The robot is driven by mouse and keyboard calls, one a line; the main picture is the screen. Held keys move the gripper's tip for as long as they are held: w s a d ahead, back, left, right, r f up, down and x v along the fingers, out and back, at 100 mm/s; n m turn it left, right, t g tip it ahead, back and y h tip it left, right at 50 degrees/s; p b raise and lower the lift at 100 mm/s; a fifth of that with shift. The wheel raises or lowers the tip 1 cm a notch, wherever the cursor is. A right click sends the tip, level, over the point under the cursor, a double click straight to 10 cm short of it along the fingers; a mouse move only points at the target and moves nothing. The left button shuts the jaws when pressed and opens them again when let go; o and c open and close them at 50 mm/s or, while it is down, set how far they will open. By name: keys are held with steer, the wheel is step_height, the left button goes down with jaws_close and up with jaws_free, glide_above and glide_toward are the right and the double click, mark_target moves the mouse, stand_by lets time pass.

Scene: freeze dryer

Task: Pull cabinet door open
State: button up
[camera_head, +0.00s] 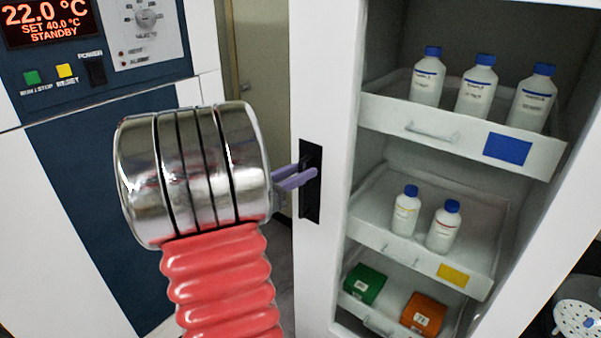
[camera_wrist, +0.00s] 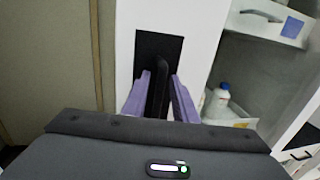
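The white cabinet door (camera_head: 323,105) is seen at centre right in the head view, with a see-through middle part showing the shelves. Its black upright handle (camera_head: 308,190) sits on a black plate on the left edge strip. My gripper (camera_head: 300,176) has purple fingers and reaches the handle from the left. In the wrist view, the handle (camera_wrist: 157,90) stands between the two fingers of my gripper (camera_wrist: 160,92), one on each side. The fingers are apart; a narrow dark gap seems to show beside the handle. Whether they touch it is unclear.
Inside the cabinet, drawers hold white bottles with blue caps (camera_head: 476,90), a green box (camera_head: 364,284) and an orange box (camera_head: 423,313). A blue-and-white machine with a display (camera_head: 47,20) stands at left. A perforated white object (camera_head: 577,320) is at lower right.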

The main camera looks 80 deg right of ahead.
jaws_close()
stand_by(0.3)
steer(key=shift+a, duration=0.15)
